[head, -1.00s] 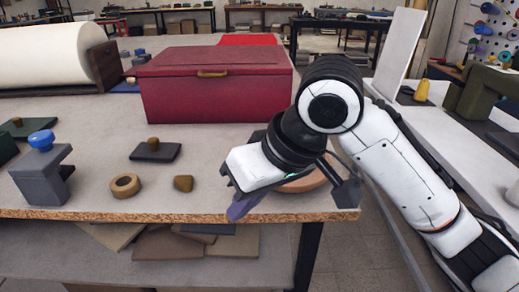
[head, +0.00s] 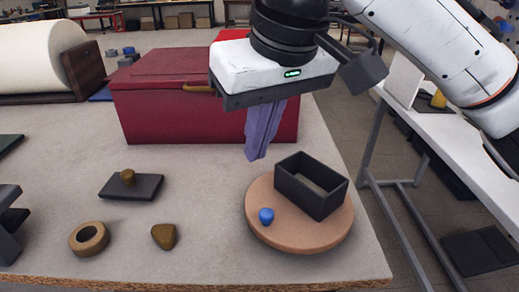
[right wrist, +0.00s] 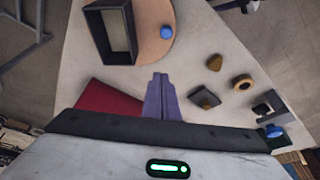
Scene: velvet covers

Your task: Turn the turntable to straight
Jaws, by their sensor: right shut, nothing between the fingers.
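The turntable (head: 292,238) is a round tan disc on the table near its right front corner. A dark open rectangular box (head: 318,203) stands on it, set at an angle, and a small blue knob (head: 266,216) sits on its left front part. In the right wrist view the turntable (right wrist: 155,45) shows at the top, with the dark box (right wrist: 110,30) and the blue knob (right wrist: 166,32). My right gripper (head: 256,156) has its purple fingers shut and empty. It hangs above the table behind the turntable, apart from it. My left gripper is out of view.
A red chest (head: 165,105) stands behind, partly hidden by my right gripper. A dark block with a brass knob (head: 130,187), a tape ring (head: 89,238) and a brown wedge (head: 164,236) lie to the left. A white roll (head: 35,60) lies at back left.

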